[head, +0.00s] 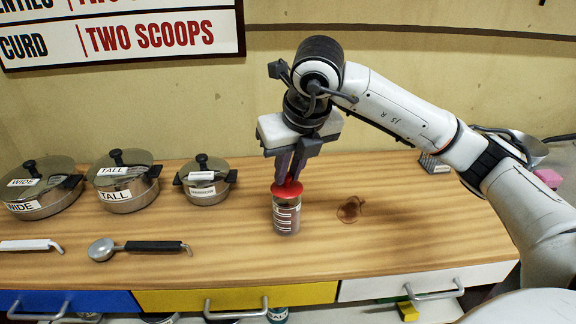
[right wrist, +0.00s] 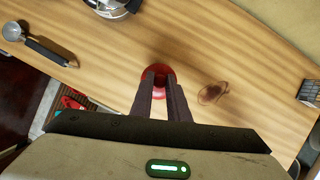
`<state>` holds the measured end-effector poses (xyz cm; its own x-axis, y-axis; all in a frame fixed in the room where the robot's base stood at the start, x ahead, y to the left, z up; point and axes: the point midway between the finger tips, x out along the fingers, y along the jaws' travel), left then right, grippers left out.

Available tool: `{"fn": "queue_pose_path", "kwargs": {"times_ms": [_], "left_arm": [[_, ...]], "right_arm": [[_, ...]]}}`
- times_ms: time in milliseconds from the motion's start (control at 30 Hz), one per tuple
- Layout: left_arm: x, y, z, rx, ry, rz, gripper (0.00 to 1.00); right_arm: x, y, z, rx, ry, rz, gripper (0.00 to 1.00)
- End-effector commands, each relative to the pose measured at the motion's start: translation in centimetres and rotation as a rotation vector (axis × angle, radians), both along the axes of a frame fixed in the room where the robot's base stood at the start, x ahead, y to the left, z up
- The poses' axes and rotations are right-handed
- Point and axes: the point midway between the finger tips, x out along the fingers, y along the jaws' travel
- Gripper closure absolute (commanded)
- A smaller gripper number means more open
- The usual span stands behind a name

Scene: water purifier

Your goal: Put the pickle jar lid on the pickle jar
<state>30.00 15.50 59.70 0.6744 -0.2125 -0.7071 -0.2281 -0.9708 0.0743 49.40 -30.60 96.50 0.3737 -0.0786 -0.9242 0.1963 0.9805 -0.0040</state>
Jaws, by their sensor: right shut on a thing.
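The pickle jar (head: 286,217) stands upright on the wooden counter and has a striped label. The red pickle jar lid (head: 287,190) is at the top of the jar, covering its mouth. I cannot tell whether it is fully seated. My right gripper (head: 288,178) comes down from above and is shut on the lid's raised middle. In the right wrist view the red lid (right wrist: 147,75) shows around the fingertips (right wrist: 158,90), and the jar below is hidden. My left gripper is not in view.
Several lidded pots, including the small one (head: 205,181), stand at the back left. A black-handled ladle (head: 140,246) lies at the front left. A brown stain (head: 350,209) is right of the jar. Drawers (head: 235,298) line the counter's front edge. The counter right of the jar is mostly clear.

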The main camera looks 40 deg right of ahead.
Motion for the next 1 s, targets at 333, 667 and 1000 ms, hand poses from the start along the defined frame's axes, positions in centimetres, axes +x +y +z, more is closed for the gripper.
{"fn": "queue_pose_path", "kwargs": {"times_ms": [333,667,1000], "left_arm": [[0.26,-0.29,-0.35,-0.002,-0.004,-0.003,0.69],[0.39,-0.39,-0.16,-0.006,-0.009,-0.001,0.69],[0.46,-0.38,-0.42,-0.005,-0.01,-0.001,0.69]], "right_arm": [[0.01,0.01,-1.5,0.001,-0.001,0.0,1.0],[0.0,0.02,-1.47,0.001,0.0,0.001,1.0],[0.13,0.02,-1.48,0.001,0.0,0.001,1.0]]}}
